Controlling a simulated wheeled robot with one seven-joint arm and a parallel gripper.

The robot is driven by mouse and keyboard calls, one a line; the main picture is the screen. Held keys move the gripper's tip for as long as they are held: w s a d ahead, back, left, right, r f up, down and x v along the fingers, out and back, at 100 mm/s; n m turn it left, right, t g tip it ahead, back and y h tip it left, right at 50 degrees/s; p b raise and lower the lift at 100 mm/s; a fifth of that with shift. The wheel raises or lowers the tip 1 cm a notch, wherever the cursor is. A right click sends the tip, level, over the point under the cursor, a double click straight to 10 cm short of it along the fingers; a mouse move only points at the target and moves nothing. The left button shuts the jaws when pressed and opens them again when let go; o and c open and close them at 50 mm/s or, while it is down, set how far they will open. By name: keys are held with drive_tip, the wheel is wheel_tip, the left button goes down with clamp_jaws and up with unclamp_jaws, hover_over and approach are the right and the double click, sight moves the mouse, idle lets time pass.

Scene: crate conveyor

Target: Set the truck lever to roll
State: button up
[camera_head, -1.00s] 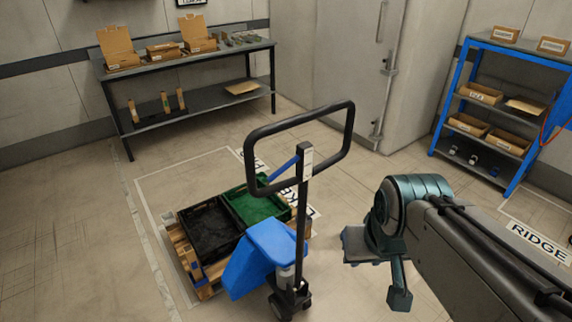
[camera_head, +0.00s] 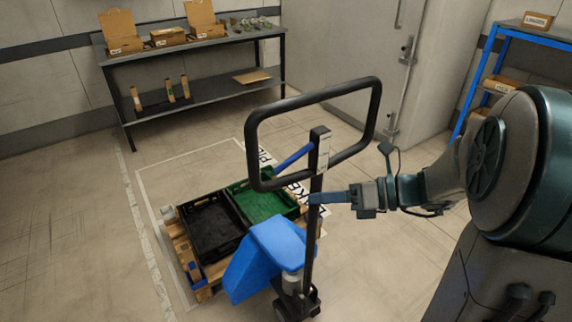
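The pallet truck has a blue body (camera_head: 268,255) and a dark upright handle post topped by a black loop handle (camera_head: 378,100). A blue lever (camera_head: 293,160) slants down to the left from the post top, inside the loop. My gripper (camera_head: 318,198) is at the post, well below the lever, and points left. Its blue fingers overlap the post in this view. I cannot tell whether they touch it, or whether they are open or shut.
A wooden pallet (camera_head: 178,245) under the truck carries a black crate (camera_head: 207,228) and a green crate (camera_head: 262,202). A bench (camera_head: 195,50) with boxes stands behind. A blue shelf rack (camera_head: 487,60) is at the right. Floor on the left is clear.

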sight(285, 161)
drive_tip(key=w+d+f+m+t+y+b, duration=0.2)
drive_tip(key=w+d+m+t, duration=0.25)
drive_tip(key=w+m, duration=0.3)
drive_tip(key=shift+m+t, duration=0.25)
drive_tip(key=shift+m, duration=0.2)
drive_tip(key=x, duration=0.4)
drive_tip(key=p+x, duration=0.1)
drive_tip(key=x, duration=0.8)
drive_tip(key=shift+s+a+r+p, duration=0.15)
drive_tip(key=shift+a+p, duration=0.15)
drive_tip(key=shift+a, duration=0.1)
clamp_jaws()
